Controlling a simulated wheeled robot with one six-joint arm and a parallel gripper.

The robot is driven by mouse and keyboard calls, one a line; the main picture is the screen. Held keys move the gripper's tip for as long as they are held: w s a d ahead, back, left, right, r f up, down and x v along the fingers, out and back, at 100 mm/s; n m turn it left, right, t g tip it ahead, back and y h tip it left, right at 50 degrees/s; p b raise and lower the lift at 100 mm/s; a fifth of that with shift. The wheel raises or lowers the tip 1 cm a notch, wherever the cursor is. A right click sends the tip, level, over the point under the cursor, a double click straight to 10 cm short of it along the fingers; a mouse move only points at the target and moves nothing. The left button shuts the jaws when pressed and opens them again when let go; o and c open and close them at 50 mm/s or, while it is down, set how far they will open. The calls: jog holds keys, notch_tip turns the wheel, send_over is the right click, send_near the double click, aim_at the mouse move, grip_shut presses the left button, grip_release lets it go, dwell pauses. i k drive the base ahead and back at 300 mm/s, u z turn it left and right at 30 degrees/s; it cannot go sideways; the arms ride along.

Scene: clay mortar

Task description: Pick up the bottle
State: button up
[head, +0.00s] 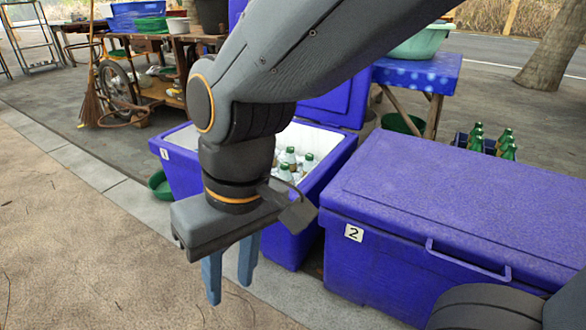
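Several clear bottles with green caps stand in the open blue cooler marked 1; one bottle (291,157) shows near the middle of its white inside. The open cooler (292,245) is partly hidden behind my arm. My gripper (229,296) points down in front of the cooler, to the left of its front corner and outside it. Its two blue fingers are apart with nothing between them. More green bottles (507,145) stand in a dark crate at the far right.
A closed blue cooler marked 2 (450,205) fills the right side. A blue table (420,75) with a pale green basin stands behind. A green bowl (160,186) sits on the ground left of the open cooler. A cart (150,85) and broom (91,100) stand back left. The left foreground ground is clear.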

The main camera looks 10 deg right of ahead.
aim_at(284, 175)
jog(key=u, duration=1.6)
jog(key=i, duration=1.85)
jog(key=z, duration=3.6)
jog(key=i, duration=0.5)
jog(key=u, duration=0.05)
